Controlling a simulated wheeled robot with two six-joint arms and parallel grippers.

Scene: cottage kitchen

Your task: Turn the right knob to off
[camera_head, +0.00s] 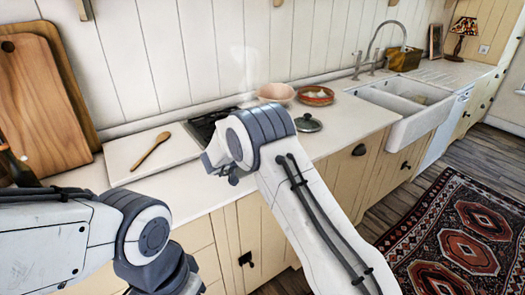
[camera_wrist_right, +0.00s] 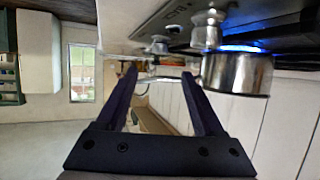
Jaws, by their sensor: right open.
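The black hob (camera_wrist_right: 270,30) fills the top of the right wrist view, which appears upside down. Two silver knobs stand on it: a smaller-looking one (camera_wrist_right: 158,45) and a nearer one (camera_wrist_right: 207,30). I cannot tell for sure which is the right knob. A metal pot (camera_wrist_right: 237,74) is beside the nearer knob, with a blue flame (camera_wrist_right: 240,49) at its base. My right gripper (camera_wrist_right: 158,74) is open and empty; the smaller-looking knob shows between its fingers, with no clear contact. In the head view my right arm hides most of the hob (camera_head: 200,128). My left gripper is out of frame.
A wooden spoon (camera_head: 150,150) lies on a pale board left of the hob. A pot lid (camera_head: 308,123), a pink bowl (camera_head: 276,92) and a red dish (camera_head: 315,95) are right of it, before the sink (camera_head: 405,100). Cutting boards (camera_head: 40,105) lean at left.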

